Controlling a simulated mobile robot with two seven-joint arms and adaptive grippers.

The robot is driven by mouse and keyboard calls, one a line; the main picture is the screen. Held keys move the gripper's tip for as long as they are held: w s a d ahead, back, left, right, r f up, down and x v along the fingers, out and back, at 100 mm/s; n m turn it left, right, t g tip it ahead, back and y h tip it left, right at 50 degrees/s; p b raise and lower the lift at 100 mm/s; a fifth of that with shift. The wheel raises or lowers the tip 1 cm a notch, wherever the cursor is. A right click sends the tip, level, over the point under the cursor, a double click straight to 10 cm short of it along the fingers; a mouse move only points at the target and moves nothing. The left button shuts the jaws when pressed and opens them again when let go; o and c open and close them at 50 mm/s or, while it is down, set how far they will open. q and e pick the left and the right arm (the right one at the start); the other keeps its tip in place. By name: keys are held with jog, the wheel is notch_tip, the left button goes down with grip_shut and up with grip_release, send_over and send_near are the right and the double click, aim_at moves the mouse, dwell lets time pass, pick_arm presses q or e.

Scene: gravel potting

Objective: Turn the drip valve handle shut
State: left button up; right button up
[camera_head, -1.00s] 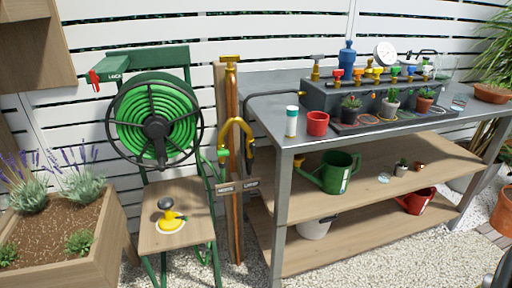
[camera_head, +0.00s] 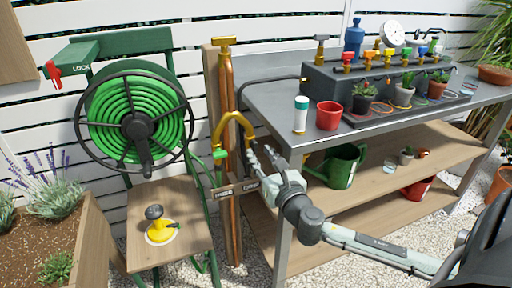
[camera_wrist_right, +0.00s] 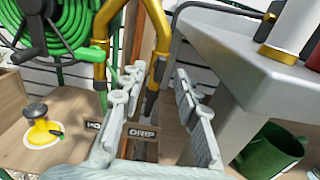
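The yellow forked pipe (camera_head: 233,119) stands on the copper riser left of the bench, with a green handle (camera_head: 221,154) on its left branch. The sign reading DRIP (camera_head: 250,185) is below the right branch. In the right wrist view the right branch has a dark valve handle (camera_wrist_right: 160,69), partly hidden, above the DRIP sign (camera_wrist_right: 142,131). My right gripper (camera_head: 259,150) is open and empty, close to the right branch. In the wrist view its two fingers (camera_wrist_right: 158,76) point toward the dark handle, which appears between their tips; contact cannot be told. My left gripper is out of view.
The metal bench (camera_head: 277,113) has a corner and leg just right of my right gripper. A white-green bottle (camera_head: 301,116) and red pot (camera_head: 329,115) stand near that corner. The hose reel (camera_head: 137,124) is to the left, and a green watering can (camera_head: 343,168) is on the shelf.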

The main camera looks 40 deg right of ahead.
aim_at(256, 148)
jog(key=shift+x, duration=1.75)
jog(key=shift+c, duration=0.3)
grip_shut()
